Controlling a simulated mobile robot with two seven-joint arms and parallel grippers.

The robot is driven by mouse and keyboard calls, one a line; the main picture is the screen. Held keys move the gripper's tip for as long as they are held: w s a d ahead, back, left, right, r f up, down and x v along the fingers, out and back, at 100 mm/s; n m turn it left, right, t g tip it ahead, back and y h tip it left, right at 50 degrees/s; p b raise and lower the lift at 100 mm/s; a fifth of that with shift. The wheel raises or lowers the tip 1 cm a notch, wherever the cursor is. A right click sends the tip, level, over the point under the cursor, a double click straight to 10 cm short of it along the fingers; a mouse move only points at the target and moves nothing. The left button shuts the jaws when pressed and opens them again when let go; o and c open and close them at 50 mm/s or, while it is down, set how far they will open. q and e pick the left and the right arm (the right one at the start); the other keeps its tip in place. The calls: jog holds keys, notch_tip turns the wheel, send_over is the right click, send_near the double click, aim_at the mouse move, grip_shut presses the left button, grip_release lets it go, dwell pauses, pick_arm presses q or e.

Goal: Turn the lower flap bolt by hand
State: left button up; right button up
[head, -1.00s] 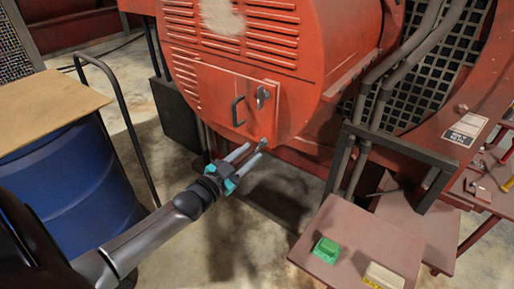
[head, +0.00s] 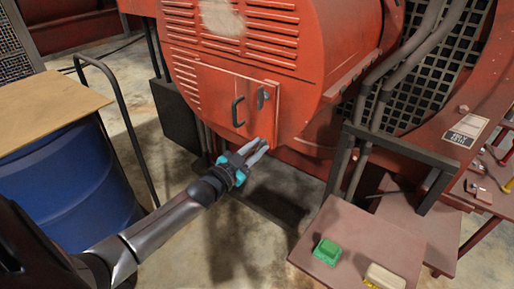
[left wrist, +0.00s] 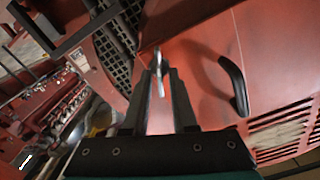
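The red flap (head: 212,88) on the engine housing carries a black handle (head: 238,111) and an upper bolt (head: 262,97). My left gripper (head: 262,145) is at the flap's lower right corner, its fingertips covering the lower bolt in the head view. In the left wrist view the grey lower flap bolt (left wrist: 157,60) stands between the tips of my left gripper (left wrist: 160,75). The fingers are drawn in close around it and look shut on it, though contact is hard to see. The handle (left wrist: 233,85) is to the right there. My right gripper is not in view.
A blue drum (head: 70,180) with a board on top (head: 45,108) stands at left, beside a dark curved rail (head: 125,120). A low table (head: 345,225) at lower right holds a green block (head: 327,251) and a pale block (head: 384,276). Dark pipes rise behind it.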

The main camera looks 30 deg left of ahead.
pick_arm(q)
grip_shut()
jog(key=shift+r+n+p, duration=0.1)
jog(key=shift+n+p, duration=0.35)
jog(key=shift+n, duration=0.55)
jog(key=shift+a+n, duration=0.1)
jog(key=shift+n, duration=1.3)
jog(key=shift+o, duration=2.4)
grip_release()
